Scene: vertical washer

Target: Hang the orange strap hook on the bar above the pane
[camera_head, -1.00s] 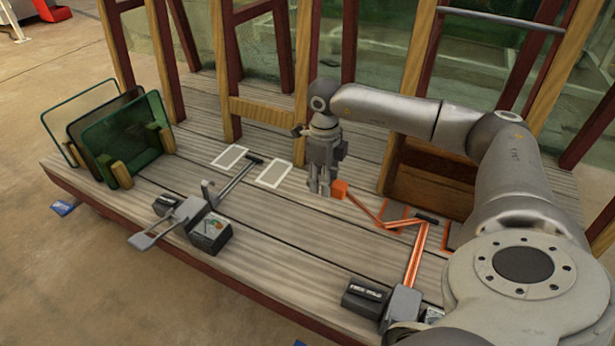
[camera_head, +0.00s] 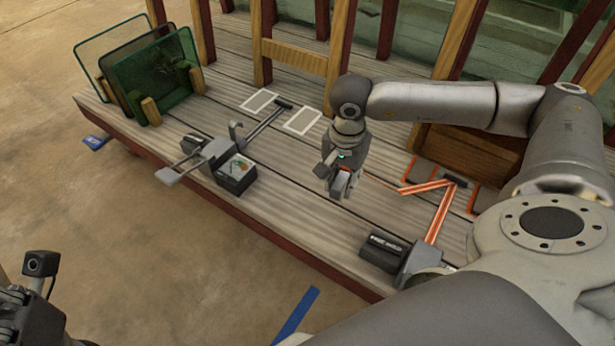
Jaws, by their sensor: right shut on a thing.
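My right gripper (camera_head: 343,186) is over the middle of the wooden deck, pointing down. It is shut on the orange end of the strap hook, of which only a sliver of orange shows between the fingers. The orange strap (camera_head: 441,212) runs from there to the right, folds near a dark piece, and comes forward to a grey clamp-like fixture. Where the strap meets the gripper is partly hidden. The bar above the pane is out of view. Part of my left arm's dark end (camera_head: 30,318) shows at the bottom left; its fingers cannot be made out.
A rack with green and dark panes (camera_head: 155,75) stands at the deck's left end. A grey squeegee-like tool (camera_head: 205,155) lies beside a black box (camera_head: 236,174). A black labelled box (camera_head: 384,251) sits at the front edge. Wooden posts and glass stand behind.

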